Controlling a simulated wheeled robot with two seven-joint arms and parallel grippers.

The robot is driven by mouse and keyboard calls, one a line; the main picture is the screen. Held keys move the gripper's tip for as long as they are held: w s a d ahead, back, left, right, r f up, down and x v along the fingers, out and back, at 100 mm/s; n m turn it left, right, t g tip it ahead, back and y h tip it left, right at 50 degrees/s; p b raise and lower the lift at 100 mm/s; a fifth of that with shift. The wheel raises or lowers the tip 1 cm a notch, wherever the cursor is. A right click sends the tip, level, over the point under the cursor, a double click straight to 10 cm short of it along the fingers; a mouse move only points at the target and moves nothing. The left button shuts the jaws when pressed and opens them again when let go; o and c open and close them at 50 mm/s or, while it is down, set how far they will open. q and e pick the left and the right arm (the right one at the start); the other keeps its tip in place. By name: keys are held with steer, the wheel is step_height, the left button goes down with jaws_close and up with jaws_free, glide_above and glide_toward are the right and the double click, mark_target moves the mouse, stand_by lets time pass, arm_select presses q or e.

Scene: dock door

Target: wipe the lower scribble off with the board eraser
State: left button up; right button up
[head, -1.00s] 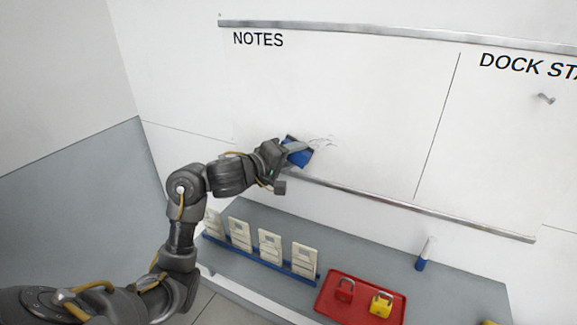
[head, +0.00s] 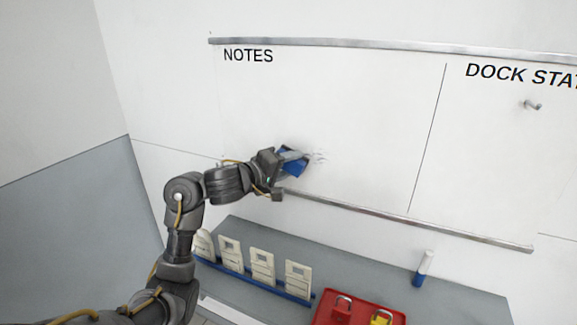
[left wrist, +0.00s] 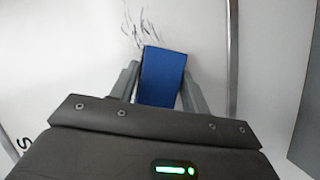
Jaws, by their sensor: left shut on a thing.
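My left gripper (head: 286,162) is shut on the blue board eraser (head: 294,163) at the lower part of the NOTES panel of the whiteboard (head: 370,110). In the left wrist view the eraser (left wrist: 162,76) sits between the two grey fingers. The scribble (head: 319,157) shows as faint grey strokes just right of the eraser. In the left wrist view the dark scribble strokes (left wrist: 138,28) lie just beyond the eraser's far end. The eraser hides part of the board, and I cannot tell whether it touches it. My right gripper is not in view.
A metal rail (head: 400,219) runs along the board's lower edge. Below it a grey shelf (head: 370,262) holds several cream cards in a blue rack (head: 235,269), a red tray (head: 330,300) with red and yellow padlocks, and a white-and-blue marker (head: 424,268).

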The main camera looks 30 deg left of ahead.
mark_target(302, 167)
arm_select(q)
steer(key=shift+w, duration=0.95)
steer(key=shift+d+r+p, duration=0.15)
steer(key=shift+d+p, duration=0.5)
steer(key=shift+d, duration=0.25)
steer(key=shift+d+p, duration=0.3)
steer(key=shift+d, duration=0.6)
steer(key=shift+d, duration=0.1)
steer(key=shift+d, duration=0.3)
steer(key=shift+w+d+p, duration=0.2)
steer(key=shift+d+p, duration=0.3)
steer(key=shift+d, duration=0.9)
